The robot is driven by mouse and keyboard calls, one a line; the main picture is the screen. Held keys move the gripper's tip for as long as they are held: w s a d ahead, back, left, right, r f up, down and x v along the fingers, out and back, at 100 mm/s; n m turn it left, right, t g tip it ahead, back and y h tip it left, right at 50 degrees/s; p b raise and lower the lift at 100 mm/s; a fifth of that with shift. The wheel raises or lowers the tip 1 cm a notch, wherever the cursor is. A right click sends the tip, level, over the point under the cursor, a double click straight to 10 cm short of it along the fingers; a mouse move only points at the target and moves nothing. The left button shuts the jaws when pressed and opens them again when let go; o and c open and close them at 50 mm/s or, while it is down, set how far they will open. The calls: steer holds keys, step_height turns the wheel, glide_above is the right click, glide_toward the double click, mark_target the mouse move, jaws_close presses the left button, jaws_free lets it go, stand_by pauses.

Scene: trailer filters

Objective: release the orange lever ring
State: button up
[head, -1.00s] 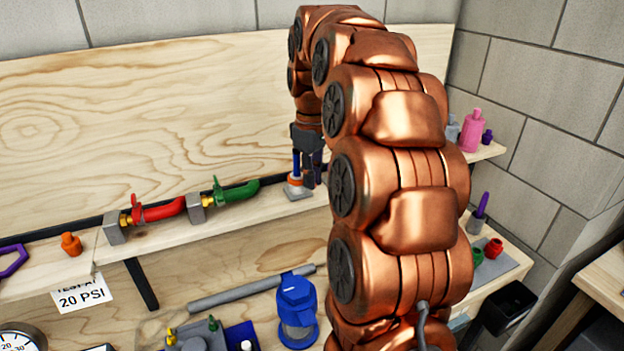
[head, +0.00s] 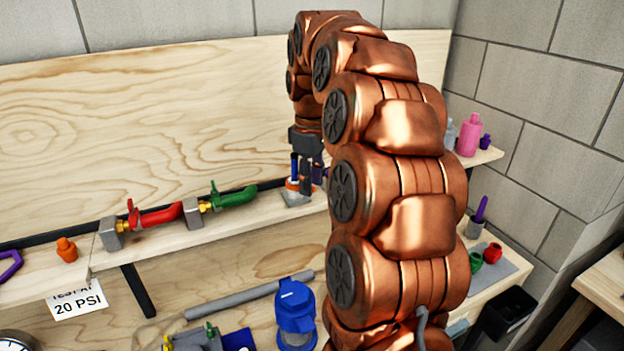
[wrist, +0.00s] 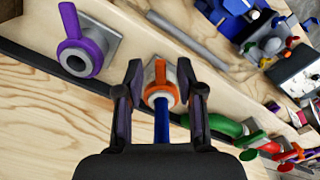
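The orange lever ring (wrist: 161,94) sits on a grey block (wrist: 150,74) in the wrist view, its lever pointing up in the picture. A blue rod (wrist: 161,122) runs from the ring toward my palm. My gripper (wrist: 161,76) is open, with one dark finger on each side of the ring and a visible gap to each. In the head view the ring (head: 292,185) is on the shelf, partly hidden by my gripper (head: 311,180); the blue rod stands upright from it. I cannot tell how far the fingertips are above the block.
A purple lever ring (wrist: 78,57) on its own grey block is left in the wrist view. Red (head: 156,216) and green (head: 234,197) fittings lie along the shelf (head: 215,222). A blue-capped filter (head: 295,308) stands below. The plywood back panel (head: 160,120) rises behind.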

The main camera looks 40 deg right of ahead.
steer(key=shift+r, duration=3.7)
